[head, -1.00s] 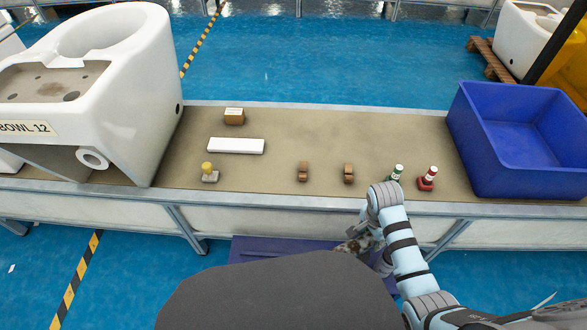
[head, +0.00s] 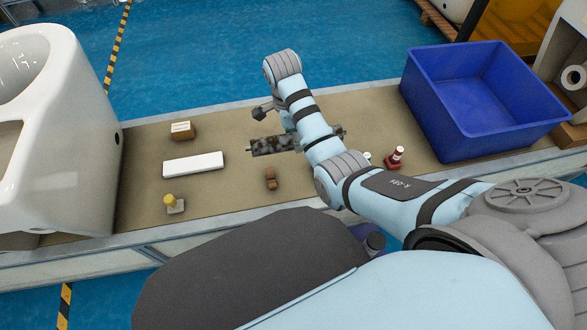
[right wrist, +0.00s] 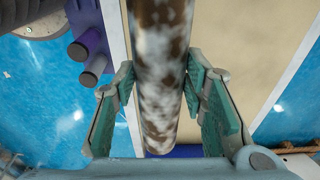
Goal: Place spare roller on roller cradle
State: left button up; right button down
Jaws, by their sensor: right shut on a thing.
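One small brown block (head: 271,179), seemingly part of the roller cradle, stands on the belt on the near side of the roller in the picture. Its twin is hidden behind my right arm. My left gripper is out of view.
On the belt (head: 145,150) are a white bar (head: 194,164), a small brown box (head: 182,131), a yellow-topped piece (head: 173,203) and a red-and-white piece (head: 394,158). A blue bin (head: 470,135) stands right, a white toilet (head: 70,125) left.

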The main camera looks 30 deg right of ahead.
notch_tip(320, 180, down, 15)
jog(key=b, duration=0.6)
jog(key=shift+w+a+f, duration=0.1)
jog(key=shift+a+f, duration=0.05)
jog(key=shift+f, duration=0.05)
jog(key=shift+r, duration=0.15)
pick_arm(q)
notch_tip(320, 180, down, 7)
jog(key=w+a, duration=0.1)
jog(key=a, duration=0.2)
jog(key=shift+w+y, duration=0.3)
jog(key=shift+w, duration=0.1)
pick_arm(e)
jog(key=c, duration=1)
grip_release()
